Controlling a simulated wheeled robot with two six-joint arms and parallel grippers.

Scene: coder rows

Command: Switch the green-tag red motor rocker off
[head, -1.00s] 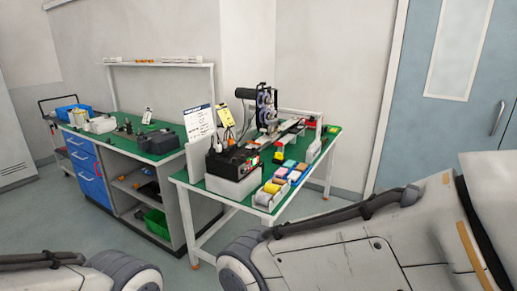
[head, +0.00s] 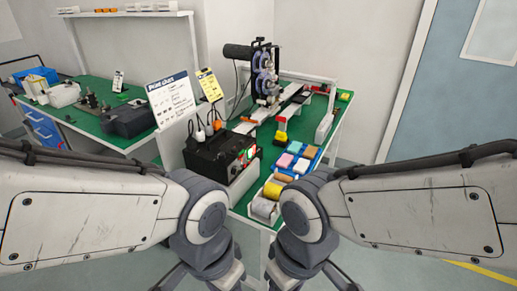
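The black control box (head: 205,158) sits on the green-topped table ahead of me. Its front panel (head: 243,162) faces right and carries small red and green marks. A bright green patch (head: 250,153) shows near the panel's right end. The rockers are too small to tell apart, and I cannot read which position the red one is in. My left and right arms reach in from both sides along the bottom. Their gripper fingers are below the frame, so neither gripper shows.
Trays of coloured blocks (head: 296,158) and a bin of rolls (head: 264,208) lie right of the box. The coder machine (head: 265,75) stands behind. A print chart (head: 172,98) and a yellow card (head: 209,85) stand upright behind the box. A second bench (head: 75,115) is at left.

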